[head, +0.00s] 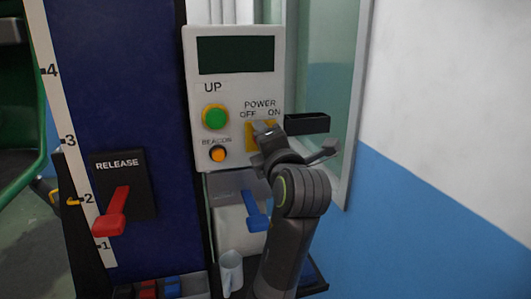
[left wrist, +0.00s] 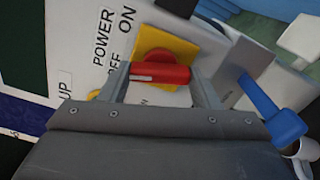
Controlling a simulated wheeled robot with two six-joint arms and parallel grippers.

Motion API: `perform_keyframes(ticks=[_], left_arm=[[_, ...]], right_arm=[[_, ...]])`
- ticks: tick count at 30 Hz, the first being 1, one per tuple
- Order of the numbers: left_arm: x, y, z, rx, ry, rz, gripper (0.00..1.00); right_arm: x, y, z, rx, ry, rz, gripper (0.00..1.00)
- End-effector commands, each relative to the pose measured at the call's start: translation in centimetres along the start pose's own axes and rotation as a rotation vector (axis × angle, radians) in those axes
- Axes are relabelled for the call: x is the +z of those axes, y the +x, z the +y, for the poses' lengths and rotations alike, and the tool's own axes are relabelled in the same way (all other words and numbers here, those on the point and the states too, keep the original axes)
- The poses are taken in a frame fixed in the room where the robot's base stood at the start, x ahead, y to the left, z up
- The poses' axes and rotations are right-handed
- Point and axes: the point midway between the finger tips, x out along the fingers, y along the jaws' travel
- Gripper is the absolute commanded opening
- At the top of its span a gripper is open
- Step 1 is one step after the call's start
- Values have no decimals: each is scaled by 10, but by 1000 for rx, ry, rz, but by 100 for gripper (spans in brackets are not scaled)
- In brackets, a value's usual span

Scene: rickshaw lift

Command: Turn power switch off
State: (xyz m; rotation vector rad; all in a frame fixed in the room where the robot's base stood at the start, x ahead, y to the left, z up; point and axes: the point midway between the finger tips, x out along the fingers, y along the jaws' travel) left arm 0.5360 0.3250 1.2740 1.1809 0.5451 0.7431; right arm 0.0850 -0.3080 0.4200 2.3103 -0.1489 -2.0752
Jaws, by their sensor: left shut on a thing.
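The power switch is a red knob (left wrist: 160,73) on a yellow plate (left wrist: 178,43), on the white control panel (head: 235,85). In the left wrist view, my left gripper (left wrist: 160,80) has its fingers on either side of the knob and is shut on it. In the head view, my left gripper (head: 264,130) is at the yellow plate (head: 250,137), below the POWER OFF and ON labels, and hides the red knob. I cannot tell from the head view which way the knob points. My right gripper is in neither view.
The panel also has a green UP button (head: 215,117), an orange beacon button (head: 218,154) and a dark screen (head: 235,55). A red release lever (head: 112,212) is at the left. A blue lever (head: 256,214) sits below the panel. The wall (head: 430,180) is close on the right.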

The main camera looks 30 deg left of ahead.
Motion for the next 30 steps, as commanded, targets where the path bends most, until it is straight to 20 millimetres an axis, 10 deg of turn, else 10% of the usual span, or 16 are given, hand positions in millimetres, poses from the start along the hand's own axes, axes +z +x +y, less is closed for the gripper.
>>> perform_keyframes(ticks=[30], left_arm=[[2,0,4,9,-412,-6,34]], right_arm=[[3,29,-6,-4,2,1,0]])
